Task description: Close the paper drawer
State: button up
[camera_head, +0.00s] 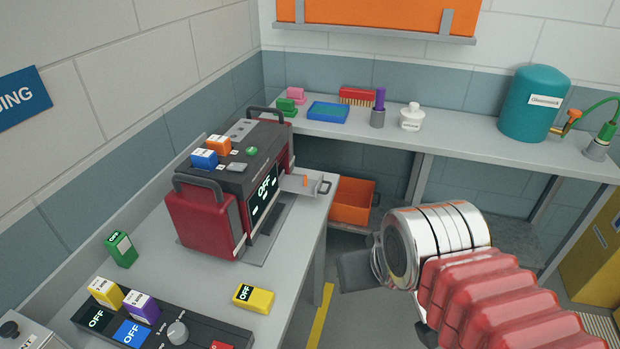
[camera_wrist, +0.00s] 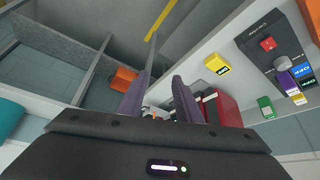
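The red and dark grey machine (camera_head: 232,190) stands on the left bench. A light grey drawer (camera_head: 298,186) sticks out of its right side, with a handle at the outer end and a small orange piece on it. My gripper (camera_head: 352,270) is at lower right of the drawer, apart from it, beyond the bench edge. In the wrist view my two purple-grey fingers (camera_wrist: 163,82) are spread with nothing held. The machine's red side (camera_wrist: 221,108) shows behind the right finger. The drawer is largely hidden there by the fingers.
An orange bin (camera_head: 354,203) stands low under the back bench, behind the drawer. The left bench holds a control panel (camera_head: 160,325), a yellow block (camera_head: 254,298) and a green block (camera_head: 121,249).

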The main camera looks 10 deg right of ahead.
aim_at(304, 186)
jog(key=z, duration=0.1)
jog(key=k, duration=1.25)
jog(key=z, duration=0.55)
jog(key=i, duration=1.8)
jog(key=u, duration=0.65)
jog(key=i, duration=0.35)
jog(key=u, duration=0.3)
